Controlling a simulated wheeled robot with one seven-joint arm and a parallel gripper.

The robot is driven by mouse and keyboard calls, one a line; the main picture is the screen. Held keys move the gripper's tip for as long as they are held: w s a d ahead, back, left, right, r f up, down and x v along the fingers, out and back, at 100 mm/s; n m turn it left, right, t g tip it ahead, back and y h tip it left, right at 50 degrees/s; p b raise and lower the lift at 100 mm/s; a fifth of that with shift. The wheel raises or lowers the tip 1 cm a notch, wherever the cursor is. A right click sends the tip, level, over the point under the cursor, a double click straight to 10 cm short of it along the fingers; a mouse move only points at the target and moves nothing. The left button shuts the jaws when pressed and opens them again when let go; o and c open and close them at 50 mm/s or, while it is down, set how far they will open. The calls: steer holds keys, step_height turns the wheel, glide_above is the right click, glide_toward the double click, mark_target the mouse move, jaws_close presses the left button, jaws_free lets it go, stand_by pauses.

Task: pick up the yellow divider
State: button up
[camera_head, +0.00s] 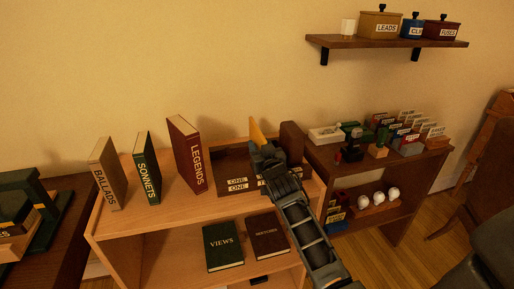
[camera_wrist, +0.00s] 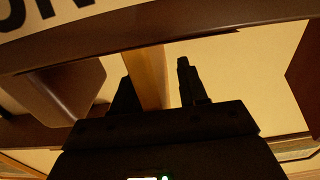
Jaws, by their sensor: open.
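The yellow divider (camera_head: 257,131) stands upright in the dark brown box (camera_head: 204,163) on top of the light wood shelf unit. In the head view its upper part shows above my gripper (camera_head: 264,155), and the gripper and arm hide its lower part. In the wrist view the divider (camera_wrist: 147,76) is an upright yellow-brown strip between the two dark fingers of my gripper (camera_wrist: 153,88). The fingers are apart, with a gap to the right finger. I cannot tell whether the left finger touches it.
Books labelled Ballads (camera_head: 107,176), Sonnets (camera_head: 147,168) and Legends (camera_head: 187,155) stand left of the box. A brown block (camera_head: 292,141) stands close right of the gripper. Two books lie on the lower shelf (camera_head: 223,245). A dark side table (camera_head: 400,167) with card holders is at right.

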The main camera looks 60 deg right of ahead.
jaws_close()
stand_by(0.4)
